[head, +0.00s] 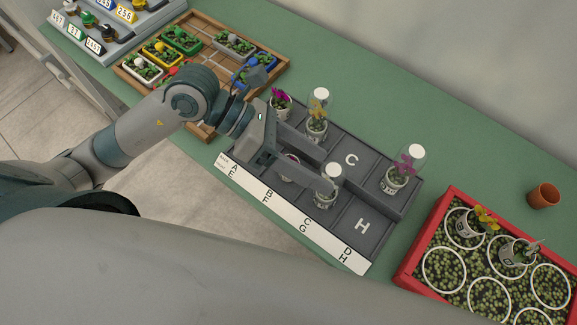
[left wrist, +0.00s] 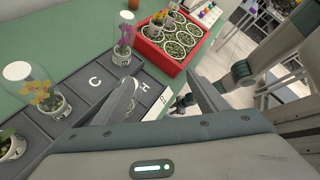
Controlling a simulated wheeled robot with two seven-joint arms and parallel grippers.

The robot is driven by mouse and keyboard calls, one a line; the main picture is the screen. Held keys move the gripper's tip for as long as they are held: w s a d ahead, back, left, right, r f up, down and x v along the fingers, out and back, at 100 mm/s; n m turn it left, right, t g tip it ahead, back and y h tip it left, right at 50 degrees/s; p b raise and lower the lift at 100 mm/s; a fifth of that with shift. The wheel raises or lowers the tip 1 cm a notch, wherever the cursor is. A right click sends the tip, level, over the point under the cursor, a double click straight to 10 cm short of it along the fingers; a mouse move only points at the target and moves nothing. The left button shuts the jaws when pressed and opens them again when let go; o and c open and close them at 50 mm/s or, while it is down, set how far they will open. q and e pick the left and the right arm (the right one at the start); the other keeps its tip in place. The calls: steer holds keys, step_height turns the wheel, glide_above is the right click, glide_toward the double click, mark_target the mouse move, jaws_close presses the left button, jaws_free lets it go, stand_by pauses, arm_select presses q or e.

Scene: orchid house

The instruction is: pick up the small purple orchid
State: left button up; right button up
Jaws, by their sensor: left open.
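A purple orchid (head: 281,99) in a white pot stands without a cover at the back left of the dark lettered rack (head: 352,160). Another purple orchid (head: 404,168) stands under a clear, white-topped cover at the rack's right; it also shows in the left wrist view (left wrist: 123,42). I cannot tell which one is meant as small. My left gripper (head: 324,172) is open above the rack's front row, apart from both. A pot (head: 289,168) with a pinkish top shows between its fingers, partly hidden.
A covered yellow orchid (head: 317,113) and a covered front-row pot (head: 327,190) stand close to the left gripper. A red tray (head: 428,231) with ringed places is at right, beside a brown pot (head: 543,195). A wooden tray (head: 283,64) is behind. Spaces C and H are empty.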

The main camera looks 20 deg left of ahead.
arm_select(q)
steer(key=w+a+f+t+y, duration=0.1)
steer(key=w+a+f+y, duration=0.1)
steer(key=a, duration=0.4)
steer(key=w+a+f+t+y, duration=0.1)
steer(key=w+a+f+y, duration=0.2)
steer(key=a, duration=0.4)
steer(key=f+y, duration=0.1)
steer(key=y, duration=0.1)
steer(key=shift+w+a+y, duration=0.15)
steer(key=shift+w+y, duration=0.1)
steer(key=shift+y, duration=0.05)
arm_select(e)
steer(key=shift+a, duration=0.3)
steer(key=shift+f, duration=0.1)
arm_select(q)
steer(key=b+x, duration=0.4)
steer(key=x, duration=0.7)
steer(key=shift+f+b, duration=0.15)
steer(key=shift+b, duration=0.15)
steer(key=shift+w+d+f, duration=0.15)
steer(key=shift+d+f, duration=0.1)
steer(key=shift+f, duration=0.15)
arm_select(e)
step_height(320, 180, down, 4)
steer(key=shift+d+f, duration=0.15)
steer(key=shift+f, duration=0.1)
